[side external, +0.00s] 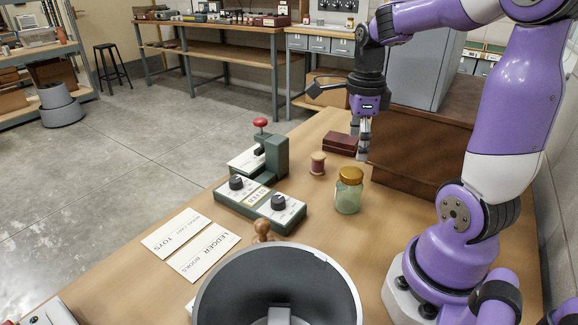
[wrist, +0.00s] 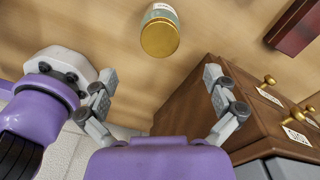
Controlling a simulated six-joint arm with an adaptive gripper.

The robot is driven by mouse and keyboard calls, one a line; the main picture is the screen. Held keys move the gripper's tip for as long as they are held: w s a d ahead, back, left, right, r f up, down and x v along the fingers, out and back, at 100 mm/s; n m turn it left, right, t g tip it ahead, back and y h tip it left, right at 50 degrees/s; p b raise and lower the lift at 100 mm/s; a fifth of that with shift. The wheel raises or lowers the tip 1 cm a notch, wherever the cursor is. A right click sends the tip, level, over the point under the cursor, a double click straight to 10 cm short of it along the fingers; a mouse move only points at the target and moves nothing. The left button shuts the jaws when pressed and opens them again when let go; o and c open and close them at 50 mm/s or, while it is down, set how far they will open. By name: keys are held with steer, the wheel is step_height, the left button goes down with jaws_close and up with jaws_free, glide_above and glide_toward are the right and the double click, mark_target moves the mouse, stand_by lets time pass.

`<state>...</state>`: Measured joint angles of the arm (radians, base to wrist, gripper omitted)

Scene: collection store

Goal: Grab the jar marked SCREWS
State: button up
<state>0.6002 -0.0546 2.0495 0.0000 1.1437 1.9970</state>
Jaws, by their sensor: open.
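A glass jar (side external: 348,197) with a gold lid and pale greenish contents stands upright on the wooden table. In the wrist view the jar (wrist: 161,14) shows at the top centre, lid towards me, with a pale label too small to read. I cannot confirm that it says SCREWS. My gripper (side external: 362,148) points down behind the jar, above the table and close to the brown cabinet. In the wrist view my gripper (wrist: 160,76) has its fingers spread wide, with nothing between them; the jar is beyond the fingertips, apart from them.
The brown drawer cabinet (side external: 425,143) stands right of my gripper. A dark red box (side external: 340,143) and a thread spool (side external: 318,164) are left of it. A green press (side external: 272,157), a dial box (side external: 258,204), cards (side external: 202,257) and a dark round bin (side external: 215,295) occupy the left and front.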

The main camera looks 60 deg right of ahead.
mark_target(354, 172)
step_height(354, 172, down, 5)
steer(key=shift+r, duration=0.1)
step_height(354, 172, down, 6)
steer(key=shift+w+r, duration=0.15)
steer(key=shift+r, duration=0.1)
steer(key=c, duration=1.3)
